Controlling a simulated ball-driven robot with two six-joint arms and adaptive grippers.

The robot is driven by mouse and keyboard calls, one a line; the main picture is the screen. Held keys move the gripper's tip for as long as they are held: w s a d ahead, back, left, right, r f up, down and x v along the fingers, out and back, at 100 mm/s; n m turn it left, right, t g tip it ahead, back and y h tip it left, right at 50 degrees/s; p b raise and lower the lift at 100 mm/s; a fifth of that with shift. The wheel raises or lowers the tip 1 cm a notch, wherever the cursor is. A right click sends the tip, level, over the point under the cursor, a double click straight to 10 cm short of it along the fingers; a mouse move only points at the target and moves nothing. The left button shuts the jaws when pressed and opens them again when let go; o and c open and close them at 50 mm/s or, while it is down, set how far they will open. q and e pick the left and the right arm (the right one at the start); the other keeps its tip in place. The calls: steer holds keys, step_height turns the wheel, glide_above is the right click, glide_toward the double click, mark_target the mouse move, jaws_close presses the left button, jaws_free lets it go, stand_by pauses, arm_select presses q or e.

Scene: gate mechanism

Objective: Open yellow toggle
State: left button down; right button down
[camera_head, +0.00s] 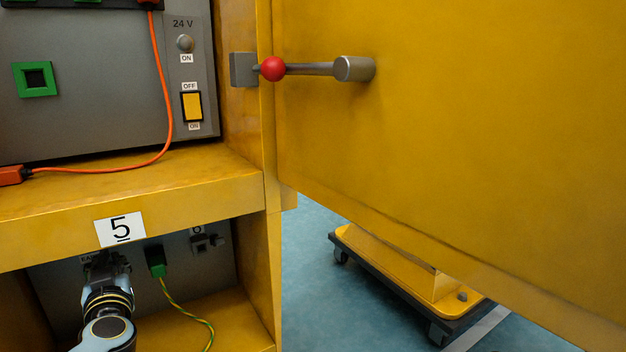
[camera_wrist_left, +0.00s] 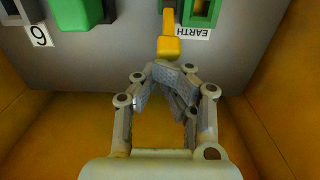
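The yellow toggle (camera_wrist_left: 168,46) shows in the left wrist view as a yellow lever with a thicker block at its near end, beside the EARTH label. My left gripper (camera_wrist_left: 165,70) points at it from below in that picture, its fingertips drawn together just short of the block. I see nothing between the fingers, and whether the tips touch the toggle is unclear. In the head view my left gripper (camera_head: 105,266) is inside the lower compartment under the number 5 label, and the toggle is hidden there. My right gripper is not in view.
A shelf edge (camera_head: 180,207) lies above my left arm. A green plug (camera_head: 155,261) with a yellow-green cable is right of it. A yellow door (camera_head: 470,130) with a red-knobbed handle (camera_head: 273,68) stands at right. Green sockets (camera_wrist_left: 200,12) are near the toggle.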

arm_select(q)
steer(key=shift+f, duration=0.15)
stand_by(0.3)
step_height(320, 180, down, 4)
steer(key=b, duration=0.3)
steer(key=shift+w+a+f, duration=0.1)
steer(key=shift+f, duration=0.15)
stand_by(0.4)
steer(key=r+p+v, duration=0.1)
steer(key=p+v, duration=0.3)
steer(key=v, duration=0.3)
stand_by(0.4)
